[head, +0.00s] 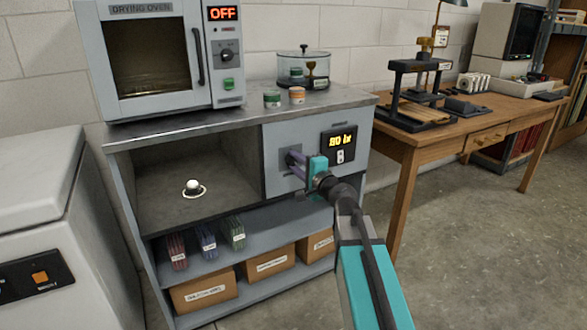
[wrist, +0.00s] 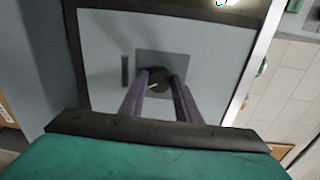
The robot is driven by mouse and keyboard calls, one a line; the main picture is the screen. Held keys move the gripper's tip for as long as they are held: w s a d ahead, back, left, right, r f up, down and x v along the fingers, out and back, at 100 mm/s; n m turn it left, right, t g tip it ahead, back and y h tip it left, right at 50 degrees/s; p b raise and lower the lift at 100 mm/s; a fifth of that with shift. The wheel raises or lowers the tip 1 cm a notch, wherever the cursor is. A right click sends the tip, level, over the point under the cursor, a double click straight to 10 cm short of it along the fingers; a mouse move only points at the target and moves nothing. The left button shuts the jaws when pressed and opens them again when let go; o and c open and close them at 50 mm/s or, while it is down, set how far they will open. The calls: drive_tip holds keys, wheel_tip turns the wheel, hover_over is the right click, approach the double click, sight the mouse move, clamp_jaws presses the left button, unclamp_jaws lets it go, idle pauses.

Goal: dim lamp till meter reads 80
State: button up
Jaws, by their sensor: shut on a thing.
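The meter (head: 341,141) on the grey cabinet front has a yellow display that appears to read 80 lx. Left of it is a dark dimmer knob on a square grey plate; in the wrist view the knob (wrist: 157,82) shows a light pointer mark, tilted to the lower left. My gripper (head: 297,160) is at the knob, its two purple fingers closed on either side of it; the fingers also show in the wrist view (wrist: 160,92). The fingers partly hide the knob in the head view. A small white lamp (head: 193,187) sits in the open bay to the left.
A drying oven (head: 150,55) reading OFF stands on the cabinet top (head: 240,108). A glass desiccator (head: 303,70) and two small jars stand to its right. Lower shelves hold bundles and cardboard boxes (head: 205,291). A wooden table (head: 480,118) stands right; the floor before it is clear.

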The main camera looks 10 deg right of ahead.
drive_tip(key=shift+s+a+f, duration=0.1)
drive_tip(key=shift+a, duration=0.15)
drive_tip(key=o, duration=1.1)
drive_tip(key=shift+c, duration=0.2)
drive_tip(key=shift+d, duration=0.1)
